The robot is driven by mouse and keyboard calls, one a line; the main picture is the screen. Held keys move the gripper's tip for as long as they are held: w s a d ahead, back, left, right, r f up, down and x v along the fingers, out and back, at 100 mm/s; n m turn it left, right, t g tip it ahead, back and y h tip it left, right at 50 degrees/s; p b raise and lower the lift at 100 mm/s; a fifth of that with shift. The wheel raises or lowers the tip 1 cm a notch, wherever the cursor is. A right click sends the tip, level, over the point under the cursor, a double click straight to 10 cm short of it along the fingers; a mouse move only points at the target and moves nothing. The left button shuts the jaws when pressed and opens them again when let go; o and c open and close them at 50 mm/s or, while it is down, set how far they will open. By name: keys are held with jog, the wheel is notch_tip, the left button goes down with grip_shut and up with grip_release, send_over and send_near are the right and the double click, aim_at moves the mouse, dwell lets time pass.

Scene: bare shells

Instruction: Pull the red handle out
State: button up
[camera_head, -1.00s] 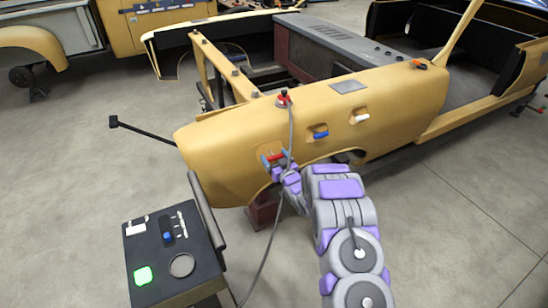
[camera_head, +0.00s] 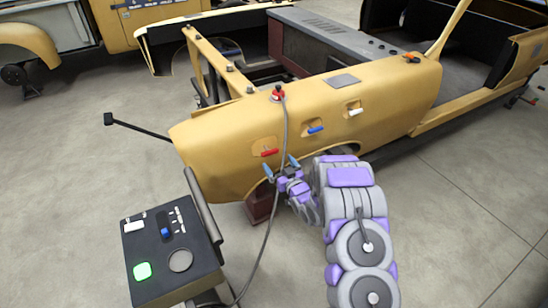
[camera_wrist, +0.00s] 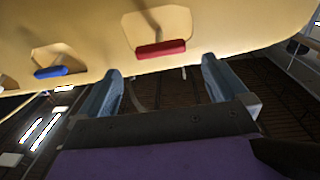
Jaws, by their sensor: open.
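The red handle (camera_head: 269,152) sits in a shallow recess on the side of the tan car shell (camera_head: 215,160). It also shows in the wrist view (camera_wrist: 160,49), at the top centre, as a red bar standing off its pale recess. My gripper (camera_head: 281,166) is just below and to the right of the red handle in the head view. In the wrist view my gripper (camera_wrist: 162,68) has its two blue fingers spread wide with nothing between them. The red handle is beyond the fingertips, apart from them.
A blue handle (camera_head: 316,129) and a white handle (camera_head: 355,112) sit further right on the same panel. A cable (camera_head: 276,205) hangs from a red plug (camera_head: 277,94) close by my gripper. A dark control box (camera_head: 170,245) with a green button stands at lower left.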

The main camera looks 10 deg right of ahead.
jog(key=p+v, duration=0.1)
jog(key=v, duration=0.8)
jog(key=shift+s+f, duration=0.15)
jog(key=shift+s, duration=0.05)
jog(key=shift+d, duration=0.1)
jog(key=s+d+r+m+g+h, duration=0.1)
jog(key=s+d+r+g+h, duration=0.15)
jog(key=s+r+g, duration=0.3)
jog(key=s+d+r+m+g+h, duration=0.1)
jog(key=s+d+r+g+h, duration=0.1)
jog(key=s+r+g+h, duration=0.4)
jog(key=s+a+r+g+y, duration=0.1)
jog(key=s+a+r+g, duration=0.1)
jog(key=s, duration=1)
jog(key=s+a+r+g+y, duration=0.1)
jog(key=s+a+r+g, duration=0.2)
jog(key=s, duration=0.9)
jog(key=s+a+r+m+g+y, duration=0.1)
jog(key=s+a+r, duration=0.3)
jog(key=s, duration=0.8)
jog(key=shift+a+r+g+y, duration=0.35)
jog(key=shift+r+g+y, duration=0.1)
jog(key=shift+r+g, duration=0.5)
